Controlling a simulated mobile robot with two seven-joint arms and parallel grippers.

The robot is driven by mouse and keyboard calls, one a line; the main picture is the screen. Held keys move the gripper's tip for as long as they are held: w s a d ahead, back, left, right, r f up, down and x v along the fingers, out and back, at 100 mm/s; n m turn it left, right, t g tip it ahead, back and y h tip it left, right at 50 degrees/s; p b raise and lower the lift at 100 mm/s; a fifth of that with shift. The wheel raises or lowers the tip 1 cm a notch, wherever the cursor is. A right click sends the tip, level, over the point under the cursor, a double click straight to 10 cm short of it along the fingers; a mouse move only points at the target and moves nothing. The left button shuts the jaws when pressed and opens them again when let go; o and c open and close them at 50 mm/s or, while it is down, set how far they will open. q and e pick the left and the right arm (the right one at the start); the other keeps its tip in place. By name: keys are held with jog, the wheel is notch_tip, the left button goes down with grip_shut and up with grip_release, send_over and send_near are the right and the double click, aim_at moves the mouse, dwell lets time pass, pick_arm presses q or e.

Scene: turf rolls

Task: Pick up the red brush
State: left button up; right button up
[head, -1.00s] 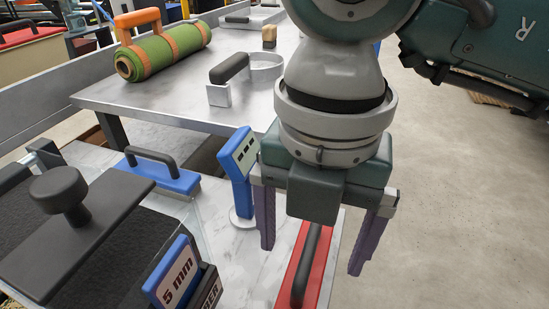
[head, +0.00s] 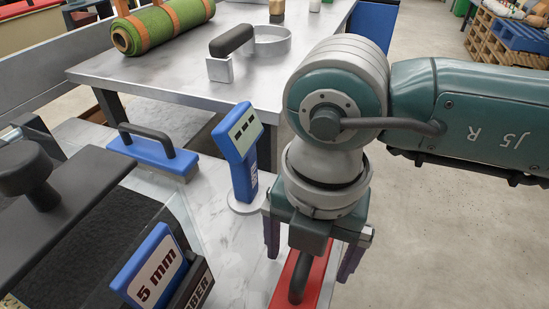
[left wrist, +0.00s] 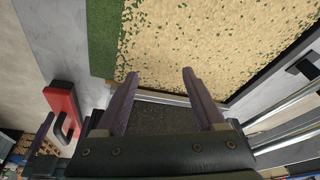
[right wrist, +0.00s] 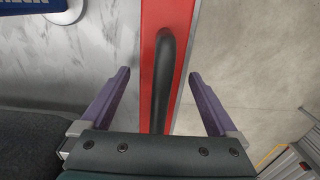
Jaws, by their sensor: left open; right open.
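The red brush (head: 325,280) has a red block body and a black bar handle. It lies at the right edge of the pale marble-look worktop (head: 235,240), partly hidden by my right gripper (head: 308,262). In the right wrist view the brush (right wrist: 185,35) runs lengthwise between the two open purple fingers (right wrist: 160,73), its black handle (right wrist: 163,85) between them. No finger visibly touches it. The left wrist view also shows the brush (left wrist: 62,102) at the left. My left gripper (left wrist: 160,73) is open and empty above a dark surface; the head view does not show it.
A blue brush (head: 155,150) and a blue handheld meter (head: 240,150) stand left of my right gripper. A blue "5 mm" sign (head: 155,270) is at the front. A metal table (head: 150,80) behind carries a green roll (head: 165,22) and a ring-shaped tool (head: 250,45). Open floor lies right.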

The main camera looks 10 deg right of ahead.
jog(key=c, duration=1.5)
jog(key=shift+o, duration=0.2)
jog(key=shift+r, duration=0.1)
